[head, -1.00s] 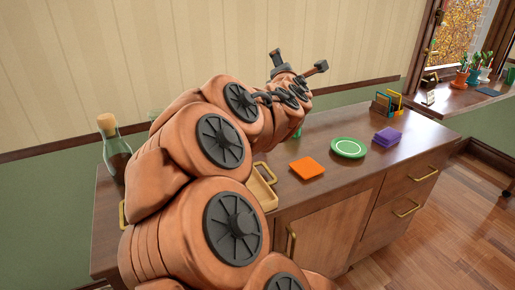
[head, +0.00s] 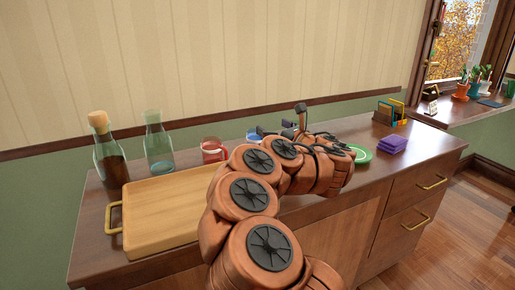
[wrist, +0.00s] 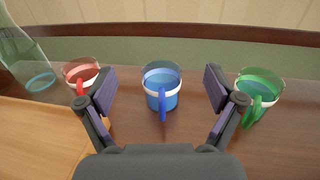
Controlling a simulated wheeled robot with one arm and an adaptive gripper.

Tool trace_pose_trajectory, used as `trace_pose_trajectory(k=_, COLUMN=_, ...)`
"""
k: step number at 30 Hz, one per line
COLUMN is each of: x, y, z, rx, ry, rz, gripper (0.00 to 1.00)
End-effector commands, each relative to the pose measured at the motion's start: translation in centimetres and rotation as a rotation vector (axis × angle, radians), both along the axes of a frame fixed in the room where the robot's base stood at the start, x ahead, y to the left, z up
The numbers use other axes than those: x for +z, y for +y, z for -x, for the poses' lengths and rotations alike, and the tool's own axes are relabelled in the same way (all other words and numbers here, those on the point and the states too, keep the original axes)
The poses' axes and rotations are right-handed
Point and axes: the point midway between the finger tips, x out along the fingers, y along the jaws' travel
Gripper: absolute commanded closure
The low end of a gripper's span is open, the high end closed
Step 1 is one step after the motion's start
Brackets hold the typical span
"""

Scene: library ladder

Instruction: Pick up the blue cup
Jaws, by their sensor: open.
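The blue cup (wrist: 162,88) stands upright on the sideboard in the middle of the wrist view. A white band runs round it and its blue handle faces me. My gripper (wrist: 161,82) is open and empty, with one dark finger to the left of the cup and one to the right, apart from it. In the head view the blue cup (head: 253,137) is mostly hidden behind my arm, and my gripper (head: 281,120) shows beside it.
A red cup (wrist: 81,75) stands left of the blue cup, a green cup (wrist: 259,92) right. A wooden tray (head: 160,212), corked bottle (head: 110,155) and clear bottle (head: 158,148) are at the left. A green plate (head: 361,154) and purple stack (head: 393,145) lie right.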

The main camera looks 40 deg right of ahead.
Motion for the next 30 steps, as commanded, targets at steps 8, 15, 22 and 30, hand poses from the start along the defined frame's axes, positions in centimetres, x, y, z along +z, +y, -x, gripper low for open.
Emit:
trace_pose_trajectory(k=8, x=-4.4, y=0.0, z=-0.1, rx=0.0, ry=-0.001, rz=-0.005, gripper=0.08)
trace_pose_trajectory(k=15, x=-5.9, y=-0.1, z=-1.0, rx=0.001, ry=-0.002, rz=-0.002, gripper=0.08)
trace_pose_trajectory(k=22, x=-5.8, y=-0.3, z=-2.5, rx=0.001, ry=-0.002, rz=-0.001, gripper=0.08)
trace_pose_trajectory(k=30, x=-6.0, y=-0.6, z=-3.7, rx=-0.002, ry=0.0, rz=-0.004, gripper=0.08)
